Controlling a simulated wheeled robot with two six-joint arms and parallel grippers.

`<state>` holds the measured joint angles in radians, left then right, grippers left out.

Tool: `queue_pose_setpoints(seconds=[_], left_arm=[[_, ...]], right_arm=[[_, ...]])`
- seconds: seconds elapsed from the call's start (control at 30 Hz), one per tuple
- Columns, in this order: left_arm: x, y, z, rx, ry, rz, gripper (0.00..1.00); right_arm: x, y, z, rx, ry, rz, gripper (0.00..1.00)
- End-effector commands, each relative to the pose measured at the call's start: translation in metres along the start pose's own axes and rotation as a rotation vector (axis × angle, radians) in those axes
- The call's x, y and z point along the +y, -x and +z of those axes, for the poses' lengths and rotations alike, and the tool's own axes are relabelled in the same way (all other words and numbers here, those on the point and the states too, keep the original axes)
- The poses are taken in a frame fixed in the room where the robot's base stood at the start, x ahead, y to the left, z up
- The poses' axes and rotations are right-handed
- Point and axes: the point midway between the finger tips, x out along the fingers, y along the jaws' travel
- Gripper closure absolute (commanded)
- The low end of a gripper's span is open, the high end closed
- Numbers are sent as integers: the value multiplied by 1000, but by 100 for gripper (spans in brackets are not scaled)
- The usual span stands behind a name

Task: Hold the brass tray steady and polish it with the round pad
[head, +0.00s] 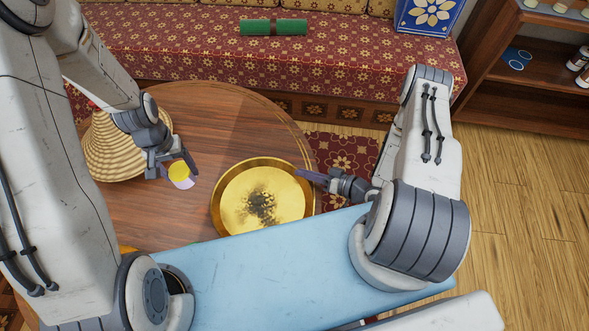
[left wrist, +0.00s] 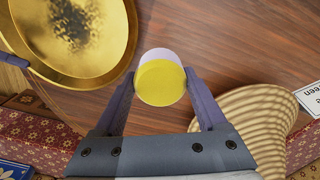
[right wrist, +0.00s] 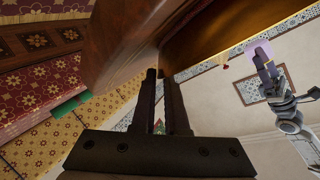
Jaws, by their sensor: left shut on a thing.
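The brass tray (head: 233,215) lies on a round wooden table, with a dark smudged patch at its middle. It also shows at the upper left of the left wrist view (left wrist: 116,72). My left gripper (head: 178,165) is shut on the round pad (head: 179,171), yellow on one side and pale lilac on the other. The pad shows between both fingers in the left wrist view (left wrist: 160,84). It is held left of the tray, apart from it. My right gripper (head: 302,174) is at the tray's right rim, its fingers close together with a narrow gap; whether they grip the rim is unclear.
A woven cone-shaped thing (head: 108,150) stands on the table (head: 205,110) at the left, near my left arm. A patterned red bench with a green roll (head: 273,27) is behind. A wooden shelf (head: 520,95) stands at the right. Table surface behind the tray is clear.

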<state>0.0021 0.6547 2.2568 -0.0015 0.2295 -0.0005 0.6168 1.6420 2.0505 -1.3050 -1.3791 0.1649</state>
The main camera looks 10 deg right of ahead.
Motion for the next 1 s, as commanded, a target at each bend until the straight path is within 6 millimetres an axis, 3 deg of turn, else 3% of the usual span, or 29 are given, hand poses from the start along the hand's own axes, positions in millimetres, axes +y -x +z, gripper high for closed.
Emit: queue_pose_setpoints(seconds=[0.1, 0.3, 0.67, 0.73, 1.0], left_arm=[[0, 0, 0, 0, 0, 0, 70], [0, 0, 0, 0, 0, 0, 70], [0, 0, 0, 0, 0, 0, 70], [0, 0, 0, 0, 0, 0, 70], [0, 0, 0, 0, 0, 0, 70]], right_arm=[[-2, -18, 1, -3, 4, -5, 89], [-1, -36, 1, -1, 1, -1, 89], [0, -41, 0, 1, 1, 1, 89], [0, -41, 0, 1, 1, 1, 100], [0, -40, 0, 1, 1, 1, 100]])
